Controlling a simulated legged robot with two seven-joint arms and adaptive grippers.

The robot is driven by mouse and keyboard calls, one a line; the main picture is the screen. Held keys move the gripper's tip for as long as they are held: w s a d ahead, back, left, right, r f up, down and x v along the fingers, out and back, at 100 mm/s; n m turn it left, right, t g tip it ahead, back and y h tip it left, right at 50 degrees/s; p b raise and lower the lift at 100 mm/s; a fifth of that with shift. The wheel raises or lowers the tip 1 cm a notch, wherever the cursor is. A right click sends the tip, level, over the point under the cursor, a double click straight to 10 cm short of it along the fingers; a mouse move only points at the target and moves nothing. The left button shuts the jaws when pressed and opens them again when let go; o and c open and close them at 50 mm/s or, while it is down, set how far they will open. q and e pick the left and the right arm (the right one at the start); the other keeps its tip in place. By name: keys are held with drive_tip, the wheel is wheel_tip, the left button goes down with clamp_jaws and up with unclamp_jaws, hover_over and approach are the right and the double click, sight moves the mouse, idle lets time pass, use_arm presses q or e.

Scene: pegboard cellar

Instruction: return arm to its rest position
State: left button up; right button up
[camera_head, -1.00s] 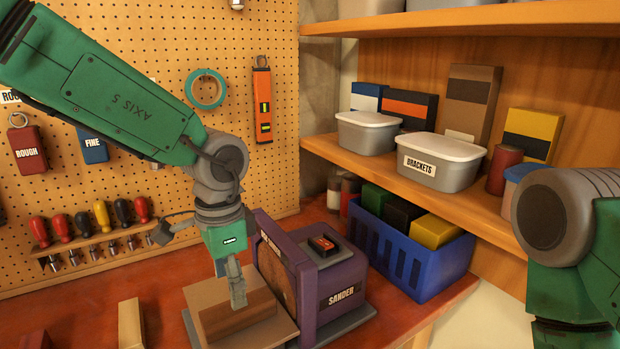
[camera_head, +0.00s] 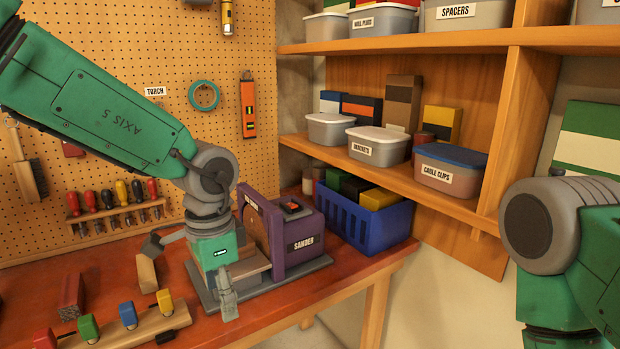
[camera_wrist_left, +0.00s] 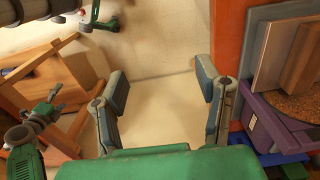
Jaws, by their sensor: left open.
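My left arm comes in from the left in the head view. Its gripper (camera_head: 228,300) hangs in front of the sander's table, near the bench's front edge. In the left wrist view the two fingers (camera_wrist_left: 165,92) are spread, with only pale floor between them. The purple sander (camera_head: 300,240) stands on the bench, and a brown wood block (camera_head: 254,262) lies on its table, partly hidden by my gripper. The block also shows at the right of the left wrist view (camera_wrist_left: 303,62). My right arm shows at the right edge of the head view; its gripper is out of frame.
A blue crate (camera_head: 345,222) stands behind the sander. Shelves with bins (camera_head: 378,147) rise at the right. A rack (camera_head: 135,330) with coloured blocks lies at the bench's front left. The pegboard (camera_head: 130,60) holds tools.

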use_arm(q)
drive_tip(key=s+a+f+m+t+y+b, duration=0.1)
drive_tip(key=s+a+f+m+y+b, duration=0.1)
drive_tip(key=a+f+m, duration=0.5)
drive_tip(key=s+a+f+m+t+y+b, duration=0.1)
drive_tip(key=a+f+m+y+b, duration=0.15)
drive_tip(key=f+m, duration=0.75)
drive_tip(key=s+a+f+m+t+y+b, duration=0.1)
drive_tip(key=s+a+f+m+y+b, duration=0.1)
drive_tip(key=a+f+m, duration=0.55)
drive_tip(key=s+d+f+n+h+b, duration=0.1)
drive_tip(key=s+f+n+h+b, duration=0.1)
drive_tip(key=s+f+n, duration=0.4)
drive_tip(key=s+d+f+n+g+h+b, duration=0.1)
drive_tip(key=s+f+n, duration=0.5)
drive_tip(key=n, duration=1.1)
drive_tip(key=s+d+f+n+g+h+b, duration=0.1)
drive_tip(key=s+d+f+n+h+b, duration=0.1)
drive_tip(key=s+f+n, duration=0.4)
drive_tip(key=s+n+h, duration=0.1)
drive_tip(key=s+n, duration=0.4)
drive_tip(key=n, duration=0.1)
drive_tip(key=shift+s+d+f+b, duration=0.15)
drive_tip(key=shift+s+b, duration=0.05)
drive_tip(key=shift+b, duration=0.2)
use_arm(e)
wheel_tip(320, 180, down, 12)
drive_tip(key=shift+d+f, duration=0.25)
drive_tip(key=shift+d, duration=0.2)
